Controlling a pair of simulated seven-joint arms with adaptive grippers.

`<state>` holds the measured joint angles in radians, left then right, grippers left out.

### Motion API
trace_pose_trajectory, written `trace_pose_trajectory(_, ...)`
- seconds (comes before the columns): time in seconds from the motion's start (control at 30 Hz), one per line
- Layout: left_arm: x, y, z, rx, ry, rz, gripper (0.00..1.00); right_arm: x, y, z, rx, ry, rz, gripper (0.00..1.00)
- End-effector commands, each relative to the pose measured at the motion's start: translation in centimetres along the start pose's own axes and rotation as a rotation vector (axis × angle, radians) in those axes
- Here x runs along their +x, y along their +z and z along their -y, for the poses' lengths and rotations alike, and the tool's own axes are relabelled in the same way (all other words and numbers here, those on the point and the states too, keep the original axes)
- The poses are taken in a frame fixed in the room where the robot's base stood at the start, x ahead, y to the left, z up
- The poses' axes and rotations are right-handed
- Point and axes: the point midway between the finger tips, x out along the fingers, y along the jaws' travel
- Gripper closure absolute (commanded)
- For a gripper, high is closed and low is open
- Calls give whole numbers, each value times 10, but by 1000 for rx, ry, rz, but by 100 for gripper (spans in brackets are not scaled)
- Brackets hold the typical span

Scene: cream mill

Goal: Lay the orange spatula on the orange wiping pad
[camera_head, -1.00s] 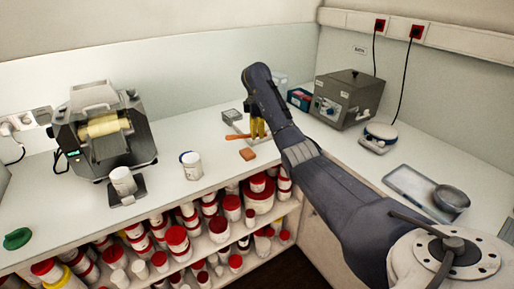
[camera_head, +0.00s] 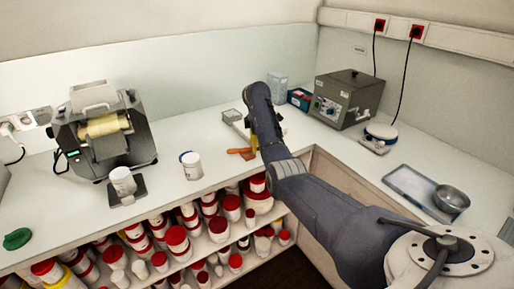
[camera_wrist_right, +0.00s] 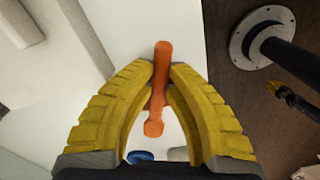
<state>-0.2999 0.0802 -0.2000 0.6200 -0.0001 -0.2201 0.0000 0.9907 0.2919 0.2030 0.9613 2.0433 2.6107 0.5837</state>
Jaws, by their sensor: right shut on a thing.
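The orange spatula (camera_wrist_right: 161,62) is pinched between the yellow fingers of my right gripper (camera_wrist_right: 160,75) in the right wrist view. In the head view its orange end (camera_head: 237,150) sticks out to the left of the yellow fingers (camera_head: 254,145), and my right arm hides much of the gripper. A bit of orange (camera_head: 249,156) shows just below the spatula, where the wiping pad lies on the counter; the pad is mostly covered. I cannot tell whether spatula and pad touch. I do not make out my left gripper.
A white jar (camera_head: 191,166) stands to the left of the gripper. The roller mill (camera_head: 105,132) is farther left. A grey scoop-like tray (camera_head: 232,117) lies behind the spatula, and a grey box device (camera_head: 347,98) stands at right. Jars with red lids fill the shelf below.

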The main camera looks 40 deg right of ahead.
Motion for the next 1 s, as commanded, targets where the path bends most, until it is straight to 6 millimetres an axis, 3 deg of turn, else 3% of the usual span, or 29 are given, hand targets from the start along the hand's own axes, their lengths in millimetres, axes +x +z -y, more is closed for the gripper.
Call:
trace_pose_trajectory(0.43,0,0,0,0,0,0,100,4,0,0,1,0,-2,100)
trace_pose_trajectory(0.47,0,0,0,0,0,0,100,4,0,0,1,0,-1,84)
trace_pose_trajectory(0.63,0,0,0,0,0,0,100,4,0,0,1,1,-1,65)
trace_pose_trajectory(1.0,0,0,0,0,0,0,100,0,0,-1,0,2,1,65)
